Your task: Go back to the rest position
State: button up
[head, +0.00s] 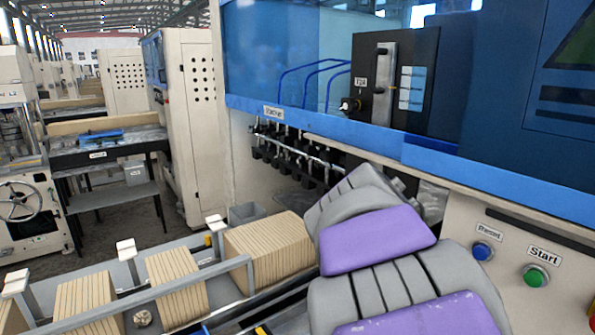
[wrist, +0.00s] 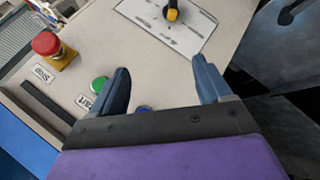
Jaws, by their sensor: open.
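My gripper (wrist: 162,88) is open and empty in the wrist view, its two blue-grey fingers spread apart above the beige control panel (wrist: 190,98). The green Start button (wrist: 99,84) shows just left of the left finger. A blue button (wrist: 143,109) shows between the fingers, partly hidden by the gripper's base. In the head view my grey and purple arm reaches toward the machine and its gripper end cannot be made out. The head view shows the green Start button (head: 535,276) and the blue Reset button (head: 482,250) right of my arm.
A red Stop button (wrist: 46,43) on a yellow base stands on the panel. A white plate with a black and yellow knob (wrist: 171,11) lies beyond the fingers. Stacks of kraft sheets (head: 268,250) fill the conveyor at lower left. A black box (head: 394,78) is behind the blue guard.

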jog(key=s+a+f+n+g+y+b, duration=0.1)
jog(key=s+a+f, duration=0.5)
jog(key=s+f, duration=0.6)
jog(key=s+a+f+n+g+y+b, duration=0.1)
jog(key=s+a+f+n+y+b, duration=0.3)
jog(key=s+f, duration=0.7)
jog(key=a+f+y+b, duration=0.1)
jog(key=a+y, duration=0.1)
jog(key=y, duration=0.1)
jog(key=shift+s+a+f+y, duration=0.25)
jog(key=shift+s+a+y, duration=0.05)
jog(key=shift+s+y, duration=0.1)
